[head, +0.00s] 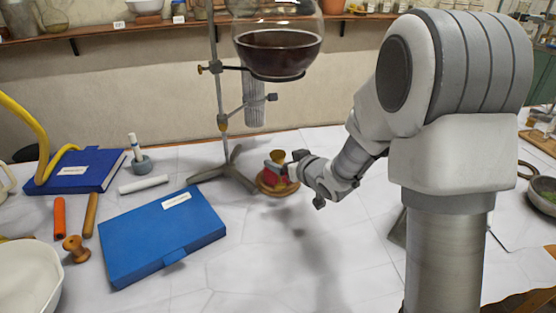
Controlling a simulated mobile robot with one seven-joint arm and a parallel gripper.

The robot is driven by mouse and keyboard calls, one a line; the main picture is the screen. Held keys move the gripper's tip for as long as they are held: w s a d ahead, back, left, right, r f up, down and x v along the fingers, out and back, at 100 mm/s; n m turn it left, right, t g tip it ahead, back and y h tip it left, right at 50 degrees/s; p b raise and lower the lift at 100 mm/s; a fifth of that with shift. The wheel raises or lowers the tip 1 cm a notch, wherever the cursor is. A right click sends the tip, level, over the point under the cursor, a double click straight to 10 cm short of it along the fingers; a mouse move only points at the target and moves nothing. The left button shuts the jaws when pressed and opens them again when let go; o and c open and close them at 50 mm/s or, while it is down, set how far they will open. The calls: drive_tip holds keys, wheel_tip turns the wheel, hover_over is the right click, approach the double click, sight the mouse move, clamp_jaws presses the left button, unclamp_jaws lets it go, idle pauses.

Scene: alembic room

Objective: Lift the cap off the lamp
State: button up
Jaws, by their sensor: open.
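What looks like the lamp (272,173) is a small reddish thing on a round wooden base, standing on the white table right of the stand's foot. A small brass-coloured top (278,156) shows at its upper end and may be the cap. My gripper (291,168) is open, close against the right side of the lamp, and reaches in from the right. Its fingers partly cover the lamp. I cannot tell whether they touch it or the cap.
A metal stand (218,90) holds a round flask (277,55) of dark liquid above and behind the lamp. A blue case (160,236) lies at front left. Front middle is clear.

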sight(280, 156)
drive_tip(key=shift+d+b+x, duration=0.15)
drive_tip(key=shift+b+x, duration=0.25)
drive_tip(key=shift+x, duration=1.1)
drive_tip(key=shift+d+b+x, duration=0.15)
drive_tip(key=shift+b+x, duration=0.2)
drive_tip(key=shift+x, duration=1.15)
drive_tip(key=shift+w+r, duration=0.1)
drive_tip(key=shift+c, duration=0.2)
drive_tip(key=c, duration=1.3)
drive_tip(key=shift+c, duration=0.2)
drive_tip(key=shift+r, duration=0.1)
